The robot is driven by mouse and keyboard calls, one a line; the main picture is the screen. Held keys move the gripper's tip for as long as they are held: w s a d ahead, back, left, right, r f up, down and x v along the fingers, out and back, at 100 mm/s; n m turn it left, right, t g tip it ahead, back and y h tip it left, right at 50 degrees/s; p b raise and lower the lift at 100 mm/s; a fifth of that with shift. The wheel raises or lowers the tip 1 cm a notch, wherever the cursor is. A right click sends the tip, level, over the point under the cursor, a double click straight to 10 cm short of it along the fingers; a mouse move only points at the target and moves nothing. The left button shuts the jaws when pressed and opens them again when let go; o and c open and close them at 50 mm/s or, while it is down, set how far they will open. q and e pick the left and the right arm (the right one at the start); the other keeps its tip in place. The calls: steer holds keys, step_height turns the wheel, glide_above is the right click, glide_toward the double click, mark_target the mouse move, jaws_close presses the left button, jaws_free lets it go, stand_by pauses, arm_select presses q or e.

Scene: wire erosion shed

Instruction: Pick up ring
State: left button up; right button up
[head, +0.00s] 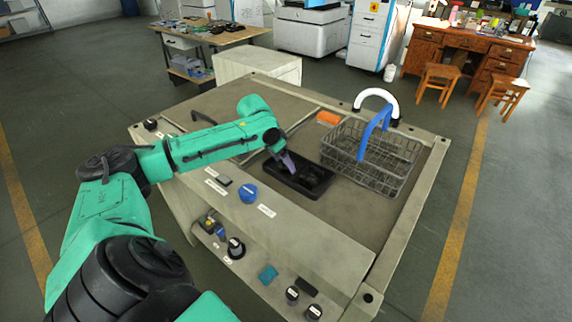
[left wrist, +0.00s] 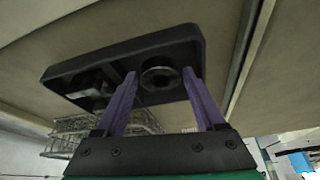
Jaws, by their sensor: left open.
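A dark round ring (left wrist: 161,79) with a hole in its middle shows in the left wrist view, in a black tray (left wrist: 118,60). In the head view the black tray (head: 287,184) lies on the grey machine top, and the ring cannot be made out clearly in it. My left gripper (head: 291,168) reaches down over the tray with its purple fingers. In the left wrist view the gripper (left wrist: 160,76) is open, with one finger on each side of the ring. I cannot tell whether the fingers touch it. My right gripper is not in view.
A wire basket (head: 385,180) with a blue handle (head: 372,132) stands close to the right of the tray. A white curved tube (head: 377,94) and an orange block (head: 328,118) are behind it. A blue knob (head: 248,193) sits on the front ledge. The top left of the tray is mostly clear.

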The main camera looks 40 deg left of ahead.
arm_select(q)
jaws_close()
steer(key=shift+r, duration=0.1)
